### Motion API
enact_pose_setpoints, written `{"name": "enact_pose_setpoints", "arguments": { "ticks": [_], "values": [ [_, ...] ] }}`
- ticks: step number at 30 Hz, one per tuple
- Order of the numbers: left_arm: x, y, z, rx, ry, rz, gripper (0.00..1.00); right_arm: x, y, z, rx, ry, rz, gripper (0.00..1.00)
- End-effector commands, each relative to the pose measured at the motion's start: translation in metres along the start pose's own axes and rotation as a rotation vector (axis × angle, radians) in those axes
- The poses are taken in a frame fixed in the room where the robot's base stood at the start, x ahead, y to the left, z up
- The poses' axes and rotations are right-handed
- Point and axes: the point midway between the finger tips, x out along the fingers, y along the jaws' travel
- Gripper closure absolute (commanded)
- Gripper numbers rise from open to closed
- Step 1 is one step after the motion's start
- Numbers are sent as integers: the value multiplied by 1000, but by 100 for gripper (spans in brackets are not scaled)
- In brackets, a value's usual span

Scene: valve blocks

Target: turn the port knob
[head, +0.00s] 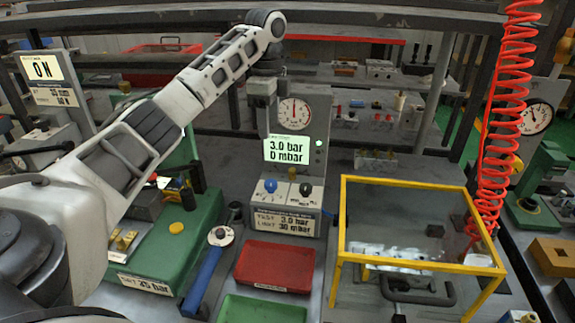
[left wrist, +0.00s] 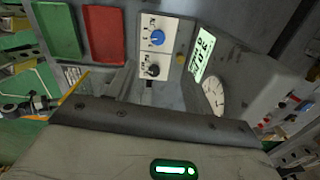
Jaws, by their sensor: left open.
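A grey test unit has a white panel (head: 288,192) with a blue knob (head: 270,185) on the left and a black knob (head: 306,189) on the right. Both knobs also show in the left wrist view, the blue one (left wrist: 157,38) above the black one (left wrist: 152,71). I cannot read which is the port knob. A lit display (head: 287,150) above reads 3.0 bar and 0 mbar. My left gripper (head: 262,104) is open, above and behind the panel in the head view, apart from both knobs. My right gripper is out of view.
A round gauge (head: 294,112) tops the unit. A red tray (head: 275,267) and a green tray (head: 262,309) lie in front. A yellow frame (head: 410,262) stands at right, near a red coiled hose (head: 497,130). A green fixture (head: 172,245) and a blue-handled tool (head: 205,275) are at left.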

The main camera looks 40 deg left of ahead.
Motion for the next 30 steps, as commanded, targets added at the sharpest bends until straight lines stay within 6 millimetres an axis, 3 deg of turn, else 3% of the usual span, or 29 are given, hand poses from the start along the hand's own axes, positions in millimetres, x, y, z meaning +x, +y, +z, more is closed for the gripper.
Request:
{"name": "enact_pose_setpoints", "arguments": {
  "ticks": [5, 21, 30],
  "values": [
    [26, 1, 0, 0, -2, 5, 48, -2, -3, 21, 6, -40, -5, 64],
    [134, 1, 0, 0, -2, 4, 48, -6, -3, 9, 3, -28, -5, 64],
    [157, 0, 0, 0, -1, 0, 48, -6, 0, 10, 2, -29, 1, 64]
  ]
}}
